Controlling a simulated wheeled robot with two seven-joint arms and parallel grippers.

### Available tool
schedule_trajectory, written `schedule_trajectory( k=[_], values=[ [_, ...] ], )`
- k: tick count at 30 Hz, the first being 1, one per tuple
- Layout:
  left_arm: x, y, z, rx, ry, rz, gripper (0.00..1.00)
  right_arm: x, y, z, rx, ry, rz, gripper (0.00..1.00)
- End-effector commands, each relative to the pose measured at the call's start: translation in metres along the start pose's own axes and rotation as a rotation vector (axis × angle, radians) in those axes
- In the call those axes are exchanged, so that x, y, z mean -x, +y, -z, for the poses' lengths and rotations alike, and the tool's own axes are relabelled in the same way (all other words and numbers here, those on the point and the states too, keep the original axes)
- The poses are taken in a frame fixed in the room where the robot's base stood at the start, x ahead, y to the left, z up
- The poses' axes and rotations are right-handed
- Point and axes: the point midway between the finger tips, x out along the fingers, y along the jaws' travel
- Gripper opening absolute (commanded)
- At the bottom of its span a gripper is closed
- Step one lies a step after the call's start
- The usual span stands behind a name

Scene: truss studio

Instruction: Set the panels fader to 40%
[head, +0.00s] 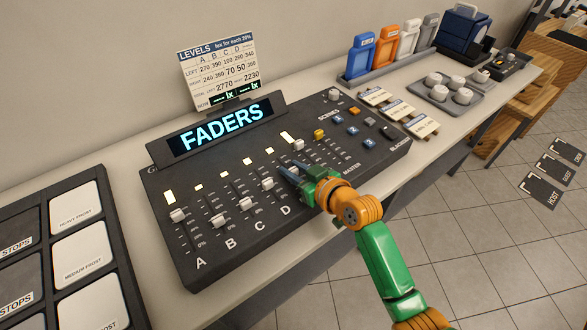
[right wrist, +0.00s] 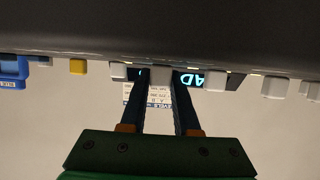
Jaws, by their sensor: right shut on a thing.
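The black fader console (head: 235,255) stands on the counter, with its lit FADERS screen (head: 220,128). White fader caps sit in its slots: A (head: 177,215), B (head: 217,221), C (head: 245,203) and D (head: 267,184). A further cap (head: 298,145) stands high in the slot near MASTER. My right gripper (head: 286,171) is at the slot just right of D. In the right wrist view its fingers (right wrist: 160,82) are shut on a pale fader cap (right wrist: 160,74). I cannot read a panels label; my gripper hides that slot's lower part. My left gripper is not in view.
A LEVELS card (head: 217,62) stands behind the screen. Coloured buttons (head: 340,118) are on the console's right. Large gel-stop tiles (head: 78,205) lie left. Tags (head: 400,110), a tray of white knobs (head: 447,90) and coloured packs (head: 385,45) are farther right.

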Motion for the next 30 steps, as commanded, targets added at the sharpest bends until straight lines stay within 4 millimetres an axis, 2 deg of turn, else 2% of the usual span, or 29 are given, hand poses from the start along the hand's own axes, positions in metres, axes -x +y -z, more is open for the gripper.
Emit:
schedule_trajectory(
  k=[20,21,24,30],
  values=[
    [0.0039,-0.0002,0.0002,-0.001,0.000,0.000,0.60,-0.0038,-0.0002,0.0002,-0.002,-0.003,0.001,0.00],
    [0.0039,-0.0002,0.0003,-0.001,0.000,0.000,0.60,-0.0038,-0.0002,0.0001,-0.002,-0.003,0.001,0.33],
    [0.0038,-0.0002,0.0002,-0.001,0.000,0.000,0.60,-0.0038,-0.0001,0.0003,-0.002,-0.003,0.001,0.60],
    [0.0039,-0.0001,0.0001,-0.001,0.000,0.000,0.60,-0.0037,0.0000,0.0008,-0.002,-0.002,0.001,0.60]
  ],
)
